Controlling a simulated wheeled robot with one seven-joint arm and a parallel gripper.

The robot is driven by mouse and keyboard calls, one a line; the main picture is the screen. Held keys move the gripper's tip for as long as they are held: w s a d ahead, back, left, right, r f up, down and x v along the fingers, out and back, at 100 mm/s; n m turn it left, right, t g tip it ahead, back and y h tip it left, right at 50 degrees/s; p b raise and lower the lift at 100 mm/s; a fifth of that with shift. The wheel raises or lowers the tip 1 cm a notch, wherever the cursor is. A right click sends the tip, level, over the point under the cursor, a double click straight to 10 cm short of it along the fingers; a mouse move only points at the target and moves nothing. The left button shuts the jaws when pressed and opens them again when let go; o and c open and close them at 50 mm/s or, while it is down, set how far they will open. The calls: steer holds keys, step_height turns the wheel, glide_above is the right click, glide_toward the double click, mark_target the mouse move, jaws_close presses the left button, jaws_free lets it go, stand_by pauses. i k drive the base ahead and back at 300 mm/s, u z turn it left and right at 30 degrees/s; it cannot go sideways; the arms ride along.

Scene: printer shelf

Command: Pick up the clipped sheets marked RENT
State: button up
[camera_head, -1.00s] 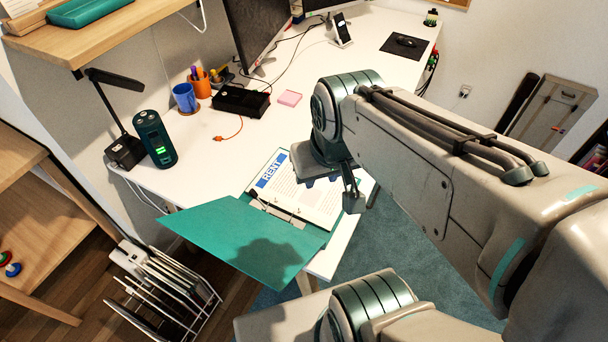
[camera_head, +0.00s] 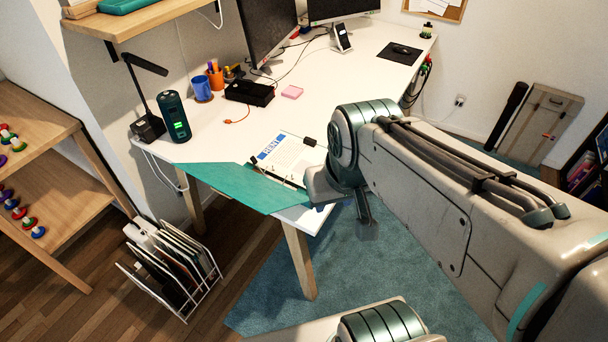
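The clipped sheets (camera_head: 290,158) are white, with a blue label reading RENT at their top left. They lie on the white desk near its front edge, partly covered by my arm. A dark clip shows at their left side. My gripper (camera_head: 338,186) is at the right of the sheets, by the desk's front edge. Its dark finger parts appear apart, with nothing seen between them; my wrist hides much of it.
The white desk (camera_head: 200,149) holds a dark green speaker-like cylinder (camera_head: 174,116), a lamp (camera_head: 148,125), a blue cup (camera_head: 202,88), an orange pen cup (camera_head: 216,79), a black box (camera_head: 249,93) and pink notes (camera_head: 292,92). A wire rack (camera_head: 205,262) stands on the floor.

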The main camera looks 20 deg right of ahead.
mark_target(289, 155)
steer(key=k, duration=0.25)
steer(key=z, duration=1.15)
steer(key=i, duration=2.45)
steer(key=u, duration=2.15)
